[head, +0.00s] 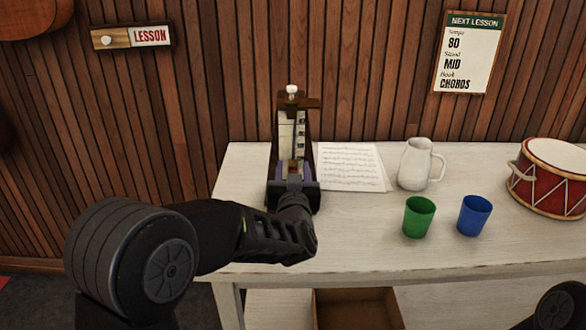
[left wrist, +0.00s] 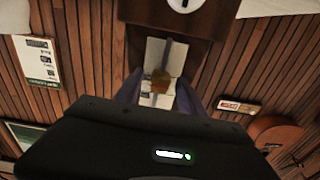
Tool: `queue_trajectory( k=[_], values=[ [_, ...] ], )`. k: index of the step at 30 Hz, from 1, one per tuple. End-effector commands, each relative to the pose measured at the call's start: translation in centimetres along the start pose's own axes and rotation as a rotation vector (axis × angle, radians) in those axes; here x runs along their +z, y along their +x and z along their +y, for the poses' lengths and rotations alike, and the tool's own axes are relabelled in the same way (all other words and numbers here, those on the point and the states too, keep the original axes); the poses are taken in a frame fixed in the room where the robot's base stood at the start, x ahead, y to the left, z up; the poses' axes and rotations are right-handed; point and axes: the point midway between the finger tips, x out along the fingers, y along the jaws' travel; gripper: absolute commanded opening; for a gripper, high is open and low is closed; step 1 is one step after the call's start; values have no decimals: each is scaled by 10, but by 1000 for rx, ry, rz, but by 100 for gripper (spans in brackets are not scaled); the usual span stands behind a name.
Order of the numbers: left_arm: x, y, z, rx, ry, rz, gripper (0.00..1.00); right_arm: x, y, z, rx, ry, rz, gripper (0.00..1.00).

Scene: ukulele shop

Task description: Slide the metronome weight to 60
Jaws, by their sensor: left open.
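The metronome (head: 301,125) stands upright at the left end of the white table, with a dark wooden body and a pale scale plate. Its scale numbers are too small to read. The brass-coloured weight (left wrist: 161,79) sits on the pendulum rod in front of the scale, between my fingers in the left wrist view. My left gripper (head: 292,172) is open in front of the metronome, with one finger on each side of the weight. I cannot tell whether either finger touches it. My gripper hides the metronome's lower front in the head view. My right gripper is out of view.
Sheet music (head: 350,168), a white jug (head: 413,165), a green cup (head: 418,218), a blue cup (head: 474,216) and a red drum (head: 550,182) stand to the right on the table (head: 375,235). A lesson notice (head: 468,55) hangs above. The table's front middle is clear.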

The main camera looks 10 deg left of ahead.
Motion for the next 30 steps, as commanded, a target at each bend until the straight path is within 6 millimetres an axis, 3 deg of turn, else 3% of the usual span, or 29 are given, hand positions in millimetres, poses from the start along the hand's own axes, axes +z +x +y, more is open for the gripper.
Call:
queue_trajectory(
  k=[11,27,30],
  values=[
    [0,7,0,0,-1,-1,45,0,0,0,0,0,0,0],
    [0,7,0,0,-1,0,1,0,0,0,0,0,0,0],
    [0,7,0,0,-1,0,0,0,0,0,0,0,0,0]
  ],
)
